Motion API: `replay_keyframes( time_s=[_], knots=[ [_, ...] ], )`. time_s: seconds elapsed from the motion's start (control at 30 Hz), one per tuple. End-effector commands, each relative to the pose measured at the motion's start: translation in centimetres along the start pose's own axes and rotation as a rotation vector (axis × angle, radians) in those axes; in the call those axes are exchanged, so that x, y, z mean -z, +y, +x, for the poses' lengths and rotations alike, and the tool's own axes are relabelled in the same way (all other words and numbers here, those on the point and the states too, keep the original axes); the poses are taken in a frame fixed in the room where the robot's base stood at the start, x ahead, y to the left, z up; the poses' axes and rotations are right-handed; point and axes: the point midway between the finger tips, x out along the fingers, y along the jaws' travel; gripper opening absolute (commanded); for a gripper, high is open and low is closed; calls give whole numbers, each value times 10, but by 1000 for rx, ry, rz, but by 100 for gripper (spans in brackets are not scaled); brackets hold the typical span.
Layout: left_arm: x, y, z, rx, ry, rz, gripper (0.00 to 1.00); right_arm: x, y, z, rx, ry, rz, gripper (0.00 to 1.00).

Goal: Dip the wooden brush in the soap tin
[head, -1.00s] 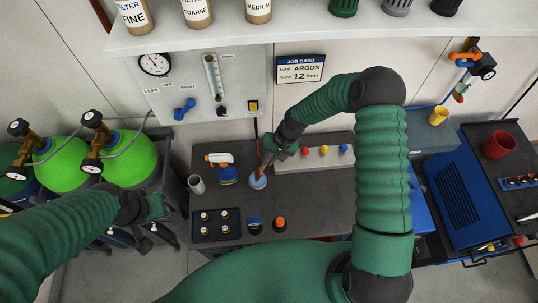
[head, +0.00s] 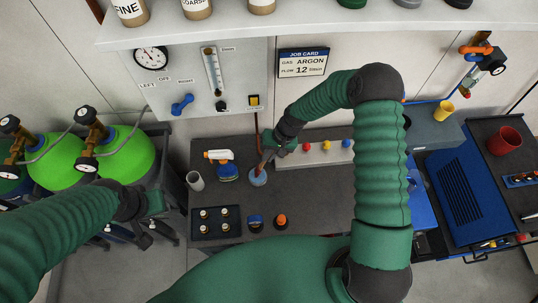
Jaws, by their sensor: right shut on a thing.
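My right gripper (head: 267,157) is shut on the wooden brush (head: 261,167), a small brown shape pointing down. The pale blue soap tin (head: 258,180) stands on the dark bench right under it. The brush's lower end overlaps the tin's opening in the head view; its bristles are too small to see, so I cannot tell how deep it sits. My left gripper (head: 152,232) is empty, its dark fingers apart, off the bench's left side near the green cylinders.
A black tray (head: 216,222) with several small parts lies in front, beside two small items. A pale strip with coloured knobs (head: 318,153) is to the right. The bench centre right is clear.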

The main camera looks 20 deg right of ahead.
Motion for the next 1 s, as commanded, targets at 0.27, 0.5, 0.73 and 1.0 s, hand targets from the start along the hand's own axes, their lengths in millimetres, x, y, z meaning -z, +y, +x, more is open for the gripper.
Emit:
replay_keyframes(
  time_s=[0.27,0.5,0.73,1.0],
  knots=[
    [-1,0,3,0,0,0,36,-1,2,3,0,2,0,0],
    [-1,0,5,0,0,0,36,0,2,6,0,1,0,0],
    [-1,0,6,0,0,0,36,0,2,6,0,1,0,0],
    [-2,0,7,0,0,0,36,0,3,7,0,0,0,0]
  ],
)
